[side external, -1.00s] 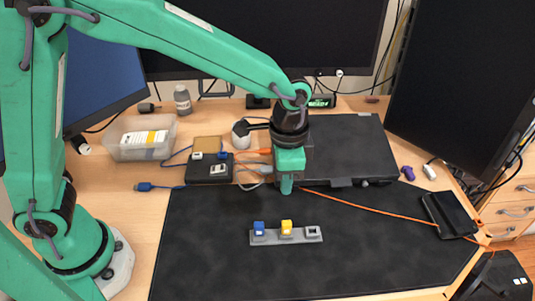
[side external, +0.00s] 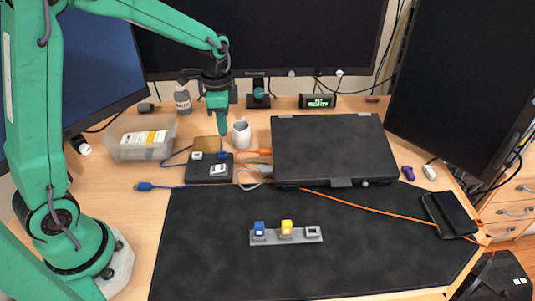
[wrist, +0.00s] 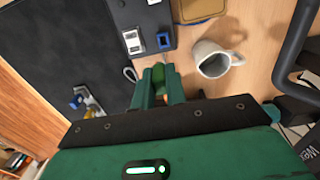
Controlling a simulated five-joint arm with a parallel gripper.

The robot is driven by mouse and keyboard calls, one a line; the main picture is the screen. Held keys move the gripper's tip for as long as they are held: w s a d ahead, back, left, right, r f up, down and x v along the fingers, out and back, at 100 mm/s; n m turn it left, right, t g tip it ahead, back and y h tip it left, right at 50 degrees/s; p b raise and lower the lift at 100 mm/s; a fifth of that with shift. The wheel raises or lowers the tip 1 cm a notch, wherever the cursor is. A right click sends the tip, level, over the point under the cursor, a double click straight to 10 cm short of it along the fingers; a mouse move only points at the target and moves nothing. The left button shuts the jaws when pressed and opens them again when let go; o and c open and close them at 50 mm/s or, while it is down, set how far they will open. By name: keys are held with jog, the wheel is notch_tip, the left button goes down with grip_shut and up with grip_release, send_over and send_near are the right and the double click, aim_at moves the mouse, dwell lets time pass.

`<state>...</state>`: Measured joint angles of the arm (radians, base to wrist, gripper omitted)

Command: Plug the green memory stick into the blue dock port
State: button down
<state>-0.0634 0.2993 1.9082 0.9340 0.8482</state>
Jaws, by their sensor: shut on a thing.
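My gripper (side external: 222,128) hangs above the back edge of the dark dock (side external: 203,174), beside the mug. In the wrist view, its green fingers (wrist: 159,90) are shut on the green memory stick (wrist: 158,75), whose end shows between them. In the side view the stick cannot be told from the green fingers. The blue dock port (side external: 222,155) is on the dock's back right part; it also shows in the wrist view (wrist: 165,41), just beyond the stick and apart from it. Pale ports sit elsewhere on the dock.
A white mug (side external: 242,135) stands right of the dock, close to my gripper. A grey holder (side external: 272,238) on the mat has blue and yellow sticks and one empty slot. A black laptop (side external: 330,150), cables and a clear bin (side external: 115,150) surround the dock.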

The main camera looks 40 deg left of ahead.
jog(key=shift+s+a, duration=0.1)
jog(key=shift+a, duration=0.6)
jog(key=shift+f, duration=0.1)
send_over(222, 156)
jog(key=shift+w+a+f, duration=0.1)
jog(key=shift+f, duration=0.8)
jog(key=shift+w+a+f, duration=0.15)
jog(key=shift+f, duration=0.75)
jog(key=shift+w+a+f, duration=0.1)
jog(key=shift+f, duration=0.8)
jog(key=shift+f, duration=1.3)
jog(key=c, duration=1.3)
grip_release()
jog(key=shift+c, duration=0.2)
jog(key=shift+r, duration=0.15)
